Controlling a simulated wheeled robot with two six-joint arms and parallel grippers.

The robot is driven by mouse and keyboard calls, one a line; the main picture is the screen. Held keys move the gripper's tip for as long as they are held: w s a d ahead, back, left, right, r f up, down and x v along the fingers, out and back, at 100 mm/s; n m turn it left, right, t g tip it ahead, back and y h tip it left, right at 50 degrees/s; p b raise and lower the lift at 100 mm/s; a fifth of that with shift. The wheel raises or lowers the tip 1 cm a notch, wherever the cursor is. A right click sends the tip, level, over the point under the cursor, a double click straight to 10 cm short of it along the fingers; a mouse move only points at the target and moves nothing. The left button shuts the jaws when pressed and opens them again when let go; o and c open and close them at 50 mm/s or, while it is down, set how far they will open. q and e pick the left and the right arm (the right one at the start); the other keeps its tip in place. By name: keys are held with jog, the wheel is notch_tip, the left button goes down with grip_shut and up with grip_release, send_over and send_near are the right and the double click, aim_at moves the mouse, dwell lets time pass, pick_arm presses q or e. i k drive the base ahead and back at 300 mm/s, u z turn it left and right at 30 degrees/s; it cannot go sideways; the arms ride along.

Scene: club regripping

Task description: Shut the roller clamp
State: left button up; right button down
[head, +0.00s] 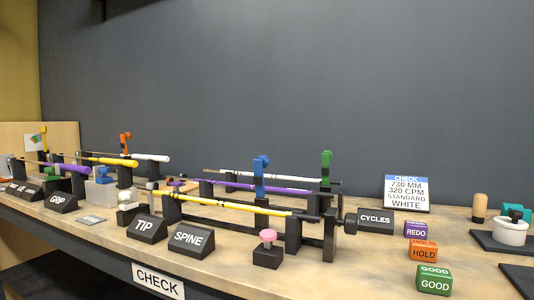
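Neither of my grippers shows in the head view. Several coloured upright clamp-like pieces stand along the bench: a blue one (260,178), a green one (326,168), an orange one (125,143) and a yellow one (45,140). I cannot tell which is the roller clamp, or whether any is open or shut.
A pink-topped button (268,236) stands in front of the yellow shaft. Black signs read TIP (146,228), SPINE (191,239) and CYCLES (375,220). GOOD (434,282), HOLD (423,251) and REDO (415,230) blocks sit right.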

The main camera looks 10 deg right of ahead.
aim_at(262, 162)
jog(key=z, duration=0.1)
jog(key=k, duration=0.1)
jog(key=u, duration=1.2)
jog(key=i, duration=0.5)
jog(key=z, duration=1.5)
